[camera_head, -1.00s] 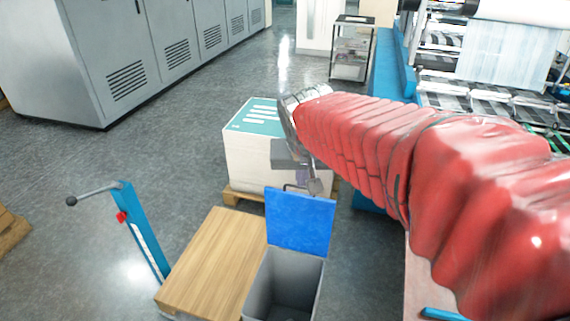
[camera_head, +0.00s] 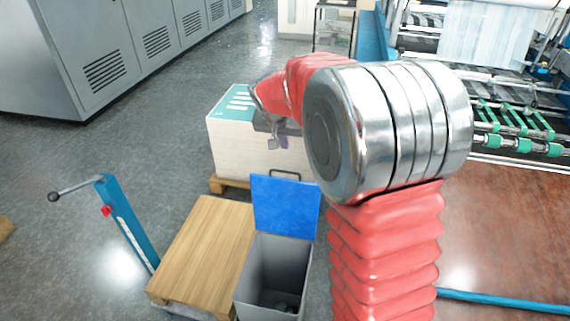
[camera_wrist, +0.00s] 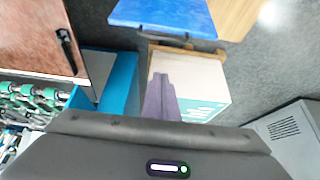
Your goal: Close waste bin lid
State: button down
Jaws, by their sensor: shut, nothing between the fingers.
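The grey waste bin (camera_head: 256,280) stands open on the floor, with some dark things at its bottom. Its blue lid (camera_head: 285,205) stands raised at the bin's far edge, with a dark handle above its top. The lid also shows at the top of the wrist view (camera_wrist: 165,14). My gripper (camera_head: 276,145) is shut and empty, beyond the lid and above it in the head view, in front of the white stack. In the wrist view the closed purple-grey fingers (camera_wrist: 160,85) point toward the lid and appear apart from it.
A white stack with a teal top (camera_head: 233,150) on a pallet stands behind the lid. A wooden-topped cart (camera_head: 205,250) with a blue handle post (camera_head: 128,225) is left of the bin. A reddish-brown tabletop (camera_head: 500,230) lies right.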

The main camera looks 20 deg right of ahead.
jog(key=shift+f, duration=0.1)
jog(key=shift+w+d+f, duration=0.1)
jog(key=shift+w+f, duration=0.05)
jog(key=shift+f, duration=1.35)
jog(key=shift+w+d+f, duration=0.1)
jog(key=shift+f, duration=1.45)
jog(key=shift+w+d+f, duration=0.1)
jog(key=shift+w+f, duration=0.05)
jog(key=shift+f, duration=1.35)
jog(key=shift+d, duration=0.15)
jog(key=shift+a, duration=0.2)
